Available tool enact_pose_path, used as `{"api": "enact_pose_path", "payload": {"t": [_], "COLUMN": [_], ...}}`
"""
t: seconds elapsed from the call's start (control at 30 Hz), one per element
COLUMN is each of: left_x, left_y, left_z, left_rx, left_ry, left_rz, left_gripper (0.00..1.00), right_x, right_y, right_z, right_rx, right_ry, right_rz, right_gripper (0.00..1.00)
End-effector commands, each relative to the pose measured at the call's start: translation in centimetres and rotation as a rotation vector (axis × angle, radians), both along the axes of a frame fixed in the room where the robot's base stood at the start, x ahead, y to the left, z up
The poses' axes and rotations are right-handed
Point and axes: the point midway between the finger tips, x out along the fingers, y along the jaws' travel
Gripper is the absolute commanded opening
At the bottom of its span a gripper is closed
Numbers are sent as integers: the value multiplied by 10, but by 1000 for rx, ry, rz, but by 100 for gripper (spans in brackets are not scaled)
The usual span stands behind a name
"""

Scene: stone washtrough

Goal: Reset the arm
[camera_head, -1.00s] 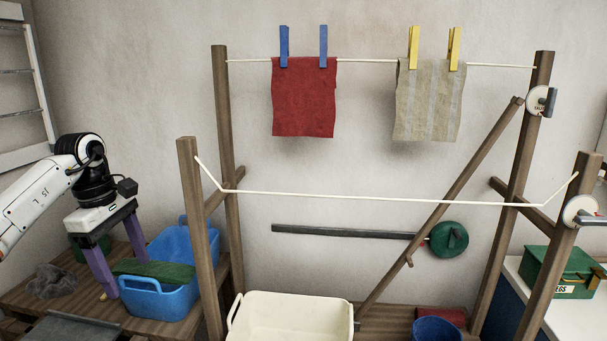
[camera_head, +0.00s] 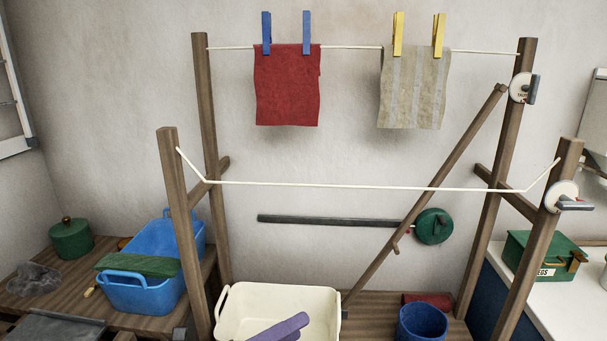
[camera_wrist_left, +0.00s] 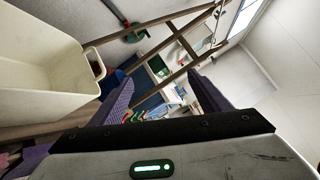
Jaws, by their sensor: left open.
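One purple finger of my left gripper (camera_head: 278,328) shows at the bottom edge in the head view, overlapping the front of the cream tub (camera_head: 328,302). The rest of that arm is out of this view. In the left wrist view, the two purple fingers of my left gripper (camera_wrist_left: 163,90) stand wide apart, with nothing between them. The cream tub (camera_wrist_left: 35,68) shows there at the left, beside the fingers. My right gripper is in neither view.
A wooden drying frame (camera_head: 178,230) stands around the tub. A red cloth (camera_head: 287,85) and a striped cloth (camera_head: 414,88) hang pegged on its back line. A blue basket (camera_head: 140,297) is at left, a blue bucket (camera_head: 422,322) and green box (camera_head: 540,255) at right.

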Motion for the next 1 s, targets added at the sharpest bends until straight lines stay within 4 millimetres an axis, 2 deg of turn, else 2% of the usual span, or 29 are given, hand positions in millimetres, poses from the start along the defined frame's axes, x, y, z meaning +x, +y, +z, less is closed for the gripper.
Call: {"api": "enact_pose_path", "payload": {"t": [0.03, 0.17, 0.23, 0.37, 0.4, 0.5, 0.6, 0.7, 0.8, 1.0], "left_x": [-8, -26, -46, -104, -124, -175, -215, -240, -250, -251], "left_y": [9, 49, 73, 111, 119, 132, 138, 139, 140, 140], "left_z": [-14, -58, -93, -162, -180, -216, -238, -249, -253, -254], "left_rx": [-140, -488, -669, -972, -1049, -1210, -1320, -1387, -1414, -1415], "left_ry": [158, 568, 796, 1187, 1287, 1496, 1641, 1725, 1759, 1764], "left_rz": [91, 340, 479, 731, 800, 951, 1065, 1132, 1160, 1164], "left_gripper": [70, 70, 70, 70, 70, 70, 70, 70, 70, 70], "right_x": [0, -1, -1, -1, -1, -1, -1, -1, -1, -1], "right_y": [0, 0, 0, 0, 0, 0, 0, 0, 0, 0], "right_z": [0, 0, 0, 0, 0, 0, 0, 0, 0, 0], "right_rx": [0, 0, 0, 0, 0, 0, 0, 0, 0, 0], "right_ry": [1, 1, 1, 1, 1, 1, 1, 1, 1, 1], "right_rz": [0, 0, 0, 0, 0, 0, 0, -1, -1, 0], "right_gripper": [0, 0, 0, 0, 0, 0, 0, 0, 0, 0]}}
